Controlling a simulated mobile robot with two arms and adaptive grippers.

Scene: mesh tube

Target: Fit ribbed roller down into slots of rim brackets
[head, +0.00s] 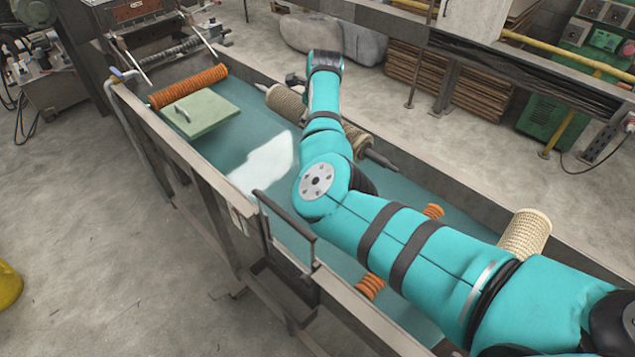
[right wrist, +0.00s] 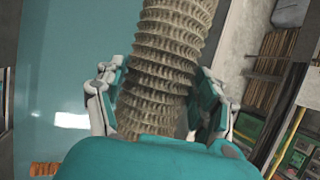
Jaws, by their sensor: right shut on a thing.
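The tan ribbed roller (head: 288,103) lies slantwise over the far side of the teal tank in the head view, its dark shaft ends (head: 381,160) sticking out. My right arm crosses in front of its middle. In the right wrist view the ribbed roller (right wrist: 168,55) runs between the two fingers of my right gripper (right wrist: 160,82), which is shut on it. The head view hides these fingers behind my arm. I cannot make out the bracket slots on the tank rim (head: 180,158), nor whether the roller touches them. My left gripper is not in view.
An orange ribbed roller (head: 188,87) and a green lid with a handle (head: 203,115) are at the tank's far left end. Another orange roller (head: 370,287) passes under my arm. A rail (head: 285,215) rises on the near rim.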

